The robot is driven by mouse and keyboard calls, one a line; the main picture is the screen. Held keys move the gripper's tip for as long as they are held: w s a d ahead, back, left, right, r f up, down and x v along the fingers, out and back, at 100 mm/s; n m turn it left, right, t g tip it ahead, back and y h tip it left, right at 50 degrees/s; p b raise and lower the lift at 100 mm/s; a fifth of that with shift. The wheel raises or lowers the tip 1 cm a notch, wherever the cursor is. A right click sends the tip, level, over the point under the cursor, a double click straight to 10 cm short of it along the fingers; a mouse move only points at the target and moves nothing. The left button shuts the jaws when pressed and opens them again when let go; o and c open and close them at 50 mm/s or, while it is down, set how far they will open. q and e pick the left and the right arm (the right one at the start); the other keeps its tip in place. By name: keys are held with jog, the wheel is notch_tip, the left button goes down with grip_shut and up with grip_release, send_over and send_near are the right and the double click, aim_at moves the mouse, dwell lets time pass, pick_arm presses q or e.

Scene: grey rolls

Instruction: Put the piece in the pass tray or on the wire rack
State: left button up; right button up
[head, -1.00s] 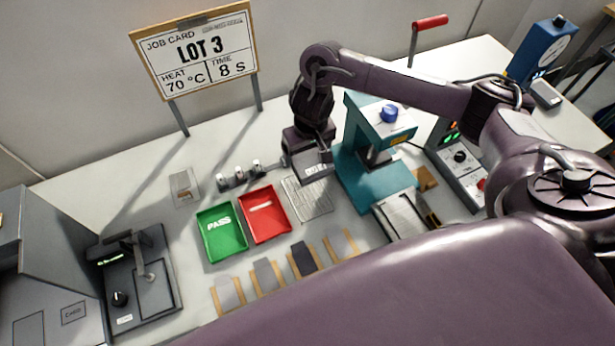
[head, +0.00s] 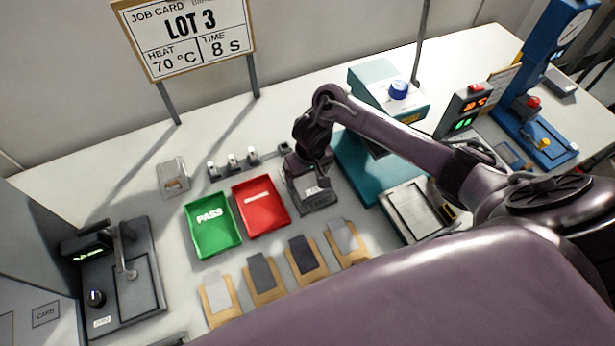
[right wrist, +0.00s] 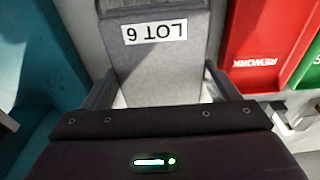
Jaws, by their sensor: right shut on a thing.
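My right gripper (head: 312,190) is shut on a grey flat piece (right wrist: 160,65), which carries a "LOT 6" label, upside down in the right wrist view. The green pass tray (head: 217,238), marked PASS, is empty and lies left of the red tray. My left gripper is not in view.
The red rework tray (head: 268,218) is empty. A job card (head: 190,40) reads LOT 3, 70 °C, 8 s. Several grey strips on tan boards lie in front, one here (head: 261,272). A teal press (head: 360,165) stands close right of the gripper.

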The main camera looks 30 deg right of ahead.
aim_at(310, 180)
jog(key=shift+f, duration=0.25)
jog(key=o, duration=1)
jog(key=shift+o, duration=0.2)
jog(key=shift+r, duration=0.2)
notch_tip(310, 180, up, 12)
jog(key=s+p, duration=0.1)
jog(key=p, duration=0.6)
jog(key=shift+s+f, duration=0.15)
jog(key=shift+s, duration=0.05)
